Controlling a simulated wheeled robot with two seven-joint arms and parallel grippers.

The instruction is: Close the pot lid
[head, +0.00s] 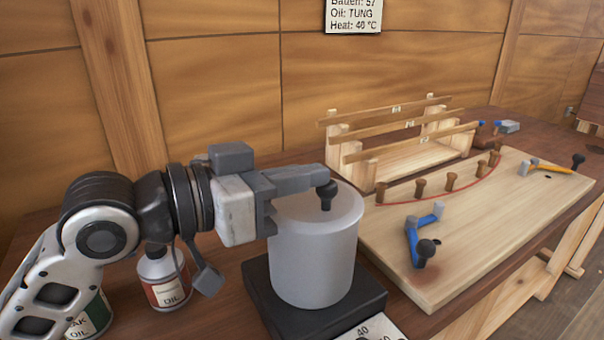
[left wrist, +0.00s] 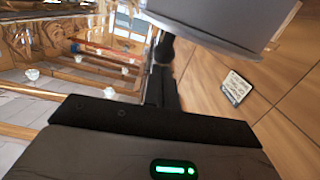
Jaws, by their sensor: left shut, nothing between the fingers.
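The pot (head: 313,255) is a pale grey cylinder standing upright on a black square hot plate (head: 368,302) in the head view. Its top (head: 345,208) looks like a flat pale disc level with the rim, with a dark round knob (head: 326,195) standing up from it. I see no gap between lid and pot, though the gripper covers the far left of the rim. My left gripper (head: 318,178) reaches over the pot from the left, shut and empty, with its tip at or just behind the knob. I cannot tell whether it touches the knob. My right gripper is not in view.
A pale wooden board (head: 440,225) with brown pegs and blue (head: 412,240) and orange (head: 556,167) clamps lies to the right. A wooden rack (head: 405,160) stands behind. Oil bottles (head: 165,280) stand at left below my arm. A sign (head: 353,15) hangs on the wall.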

